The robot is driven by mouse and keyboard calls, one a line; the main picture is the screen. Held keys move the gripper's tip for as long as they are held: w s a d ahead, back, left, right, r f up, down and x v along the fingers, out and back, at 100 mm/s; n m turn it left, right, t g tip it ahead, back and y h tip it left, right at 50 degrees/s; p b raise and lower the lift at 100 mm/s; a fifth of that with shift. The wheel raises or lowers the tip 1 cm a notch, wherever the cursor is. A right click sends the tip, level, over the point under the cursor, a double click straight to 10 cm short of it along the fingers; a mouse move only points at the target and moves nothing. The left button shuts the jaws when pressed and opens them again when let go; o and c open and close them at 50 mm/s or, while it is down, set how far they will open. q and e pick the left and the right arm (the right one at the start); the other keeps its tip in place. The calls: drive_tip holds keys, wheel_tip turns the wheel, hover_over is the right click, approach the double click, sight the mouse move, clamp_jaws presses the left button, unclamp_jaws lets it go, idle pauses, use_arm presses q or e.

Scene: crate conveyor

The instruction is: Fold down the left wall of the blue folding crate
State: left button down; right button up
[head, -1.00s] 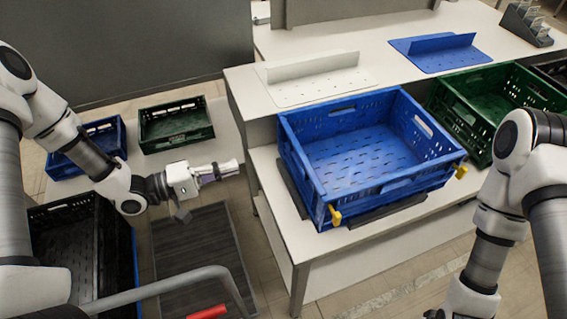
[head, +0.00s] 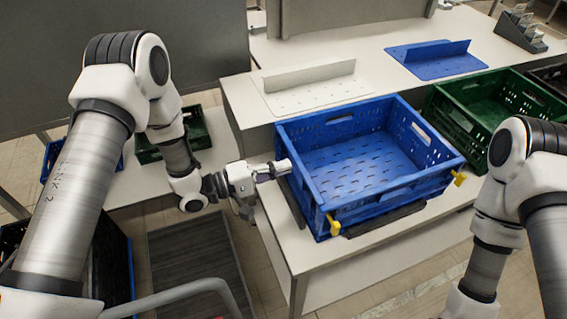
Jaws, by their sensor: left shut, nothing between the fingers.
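The blue folding crate (head: 400,195) stands on the white table in the head view, with all its walls upright and its inside empty. Its left wall (head: 300,187) stands upright, facing my left gripper. Yellow latches (head: 333,225) show at its front corners.
A green crate (head: 470,126) stands right of the blue crate. A white panel (head: 315,92) and a blue panel (head: 436,60) lie on the shelf behind. Smaller crates stand on a low table at the left, partly hidden by my left arm.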

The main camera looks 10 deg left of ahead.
use_arm(q)
drive_tip(key=shift+w+d, duration=0.25)
drive_tip(key=shift+d, duration=0.05)
use_arm(e)
drive_tip(key=shift+r, duration=0.1)
drive_tip(key=shift+r, duration=0.2)
